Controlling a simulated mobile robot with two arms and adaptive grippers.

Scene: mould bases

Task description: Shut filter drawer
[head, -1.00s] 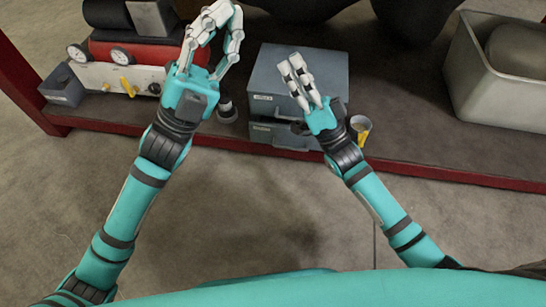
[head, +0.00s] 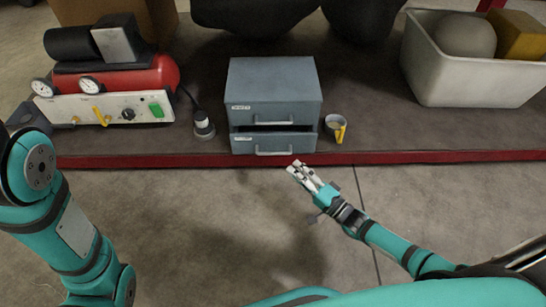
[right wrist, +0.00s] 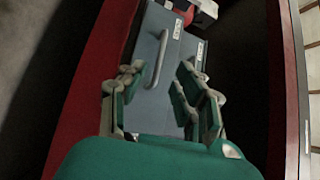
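A grey-blue cabinet (head: 272,78) with two drawers stands on the platform near its front edge. The lower drawer (head: 247,143) sticks out a little, with a dark gap above its front. The upper drawer (head: 300,112) looks closed. Each has a handle and a pale label. My right gripper (head: 300,175) is in front of the cabinet and below it in the head view, apart from it, with nothing held. In the right wrist view its fingers (right wrist: 160,92) are spread, with the cabinet (right wrist: 147,103) beyond them. My left arm shows at the left; its gripper is outside the frame.
A grey and yellow mug (head: 336,128) stands just right of the cabinet. A red compressor (head: 140,75) with gauges and a dark plug-like piece (head: 203,126) are to the left. A white bin (head: 450,75) is at the right. The platform has a red front edge (head: 400,157).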

